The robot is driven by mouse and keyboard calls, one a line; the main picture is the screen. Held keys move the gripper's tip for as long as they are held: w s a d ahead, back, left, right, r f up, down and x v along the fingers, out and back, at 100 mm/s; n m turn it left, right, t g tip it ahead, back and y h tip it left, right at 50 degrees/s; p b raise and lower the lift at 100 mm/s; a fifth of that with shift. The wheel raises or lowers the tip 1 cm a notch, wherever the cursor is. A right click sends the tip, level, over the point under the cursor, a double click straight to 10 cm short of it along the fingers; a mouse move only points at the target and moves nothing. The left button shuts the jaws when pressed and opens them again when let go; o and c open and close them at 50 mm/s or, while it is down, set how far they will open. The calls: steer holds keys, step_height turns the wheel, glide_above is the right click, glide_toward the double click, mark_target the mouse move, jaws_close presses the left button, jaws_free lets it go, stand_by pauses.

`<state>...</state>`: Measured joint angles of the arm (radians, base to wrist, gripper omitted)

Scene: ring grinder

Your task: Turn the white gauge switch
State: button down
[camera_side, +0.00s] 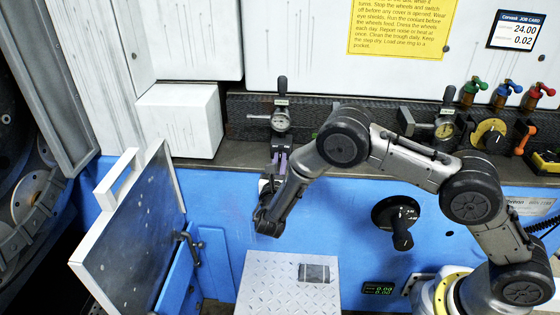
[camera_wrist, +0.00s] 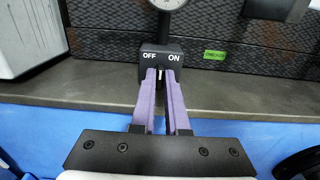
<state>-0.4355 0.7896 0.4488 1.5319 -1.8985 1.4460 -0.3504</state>
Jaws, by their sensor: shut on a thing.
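The white gauge switch (camera_wrist: 161,73) is a small light lever on a black box (camera_wrist: 157,57) marked OFF at left and ON at right. A round dial gauge (camera_side: 280,122) stands just above this box; its lower rim also shows in the wrist view (camera_wrist: 168,3). My gripper (camera_wrist: 161,74) reaches the box from below, with its two purple fingers shut on the switch from both sides. The fingers hide most of the lever, so I cannot tell its exact angle. In the side view my gripper (camera_side: 280,153) points up at the box, and the switch cannot be made out.
A white block (camera_side: 180,120) stands left of the gauge. A second gauge (camera_side: 444,129), a yellow knob (camera_side: 488,133) and coloured valves (camera_side: 508,90) are at right. Below are a black handwheel (camera_side: 398,222), a tread plate (camera_side: 280,285) and an open panel (camera_side: 130,230).

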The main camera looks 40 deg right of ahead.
steer(key=n, duration=0.4)
steer(key=shift+a+n, duration=0.1)
steer(key=shift+n, duration=0.2)
steer(key=n, duration=0.4)
steer(key=shift+w, duration=0.1)
steer(key=shift+n, duration=0.3)
steer(key=c, duration=1.2)
jaws_free()
steer(key=v, duration=1.4)
